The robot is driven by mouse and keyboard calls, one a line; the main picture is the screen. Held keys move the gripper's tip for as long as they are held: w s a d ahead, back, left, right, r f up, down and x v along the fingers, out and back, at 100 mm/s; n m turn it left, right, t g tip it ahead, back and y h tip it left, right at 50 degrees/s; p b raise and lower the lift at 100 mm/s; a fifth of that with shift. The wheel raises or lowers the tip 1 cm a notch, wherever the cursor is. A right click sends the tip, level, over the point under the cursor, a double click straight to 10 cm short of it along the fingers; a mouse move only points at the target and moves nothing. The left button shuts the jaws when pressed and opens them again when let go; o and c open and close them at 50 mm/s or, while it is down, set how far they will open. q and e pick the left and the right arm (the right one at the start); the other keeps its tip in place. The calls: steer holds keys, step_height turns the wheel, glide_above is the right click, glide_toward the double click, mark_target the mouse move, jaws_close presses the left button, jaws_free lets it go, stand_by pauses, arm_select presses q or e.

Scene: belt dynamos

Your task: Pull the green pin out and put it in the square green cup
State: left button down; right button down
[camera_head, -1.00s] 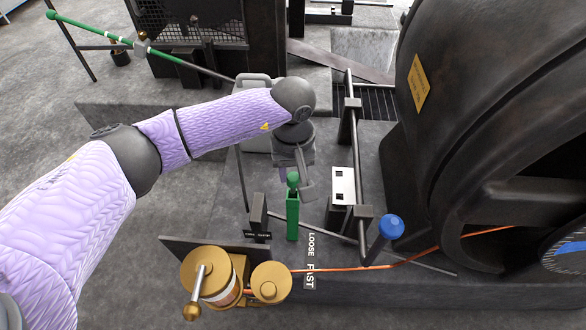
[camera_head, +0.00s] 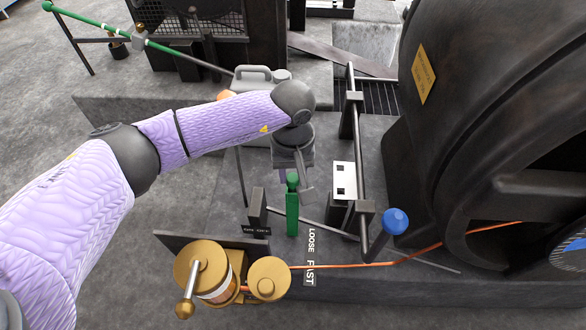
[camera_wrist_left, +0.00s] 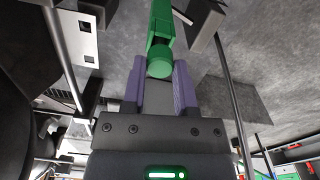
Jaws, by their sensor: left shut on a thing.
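The green pin (camera_head: 292,181) is upright in the head view, its round head at the top of the square green cup (camera_head: 292,214). My left gripper (camera_head: 298,186) comes from above and behind and is shut on the pin's head. In the left wrist view the pin's round green end (camera_wrist_left: 160,62) lies between the two purple-grey fingers (camera_wrist_left: 160,85), with the square green cup (camera_wrist_left: 162,18) just beyond it. The pin's lower part is hidden, so I cannot tell how deep it sits in the cup. My right gripper is not in view.
A dark post (camera_head: 257,208) stands left of the cup. A white plate with dark holes (camera_head: 344,181) and a blue-knobbed lever (camera_head: 395,221) stand right. Brass drums (camera_head: 268,278) with an orange cord are in front. The large dark wheel housing (camera_head: 480,130) fills the right.

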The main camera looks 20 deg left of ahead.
mark_target(292, 177)
arm_select(q)
steer(key=shift+f, duration=0.3)
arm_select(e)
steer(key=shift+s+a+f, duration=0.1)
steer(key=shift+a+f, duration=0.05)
arm_select(q)
steer(key=shift+f+b, duration=0.3)
steer(key=shift+b, duration=0.05)
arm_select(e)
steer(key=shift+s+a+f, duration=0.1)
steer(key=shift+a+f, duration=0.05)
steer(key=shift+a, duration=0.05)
arm_select(q)
steer(key=shift+f, duration=0.1)
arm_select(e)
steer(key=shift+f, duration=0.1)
arm_select(q)
steer(key=shift+c, duration=1.6)
jaws_free()
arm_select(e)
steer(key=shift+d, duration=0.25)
arm_select(q)
steer(key=shift+r, duration=0.25)
step_height(292, 177, up, 9)
steer(key=p, duration=0.5)
steer(key=shift+r, duration=0.2)
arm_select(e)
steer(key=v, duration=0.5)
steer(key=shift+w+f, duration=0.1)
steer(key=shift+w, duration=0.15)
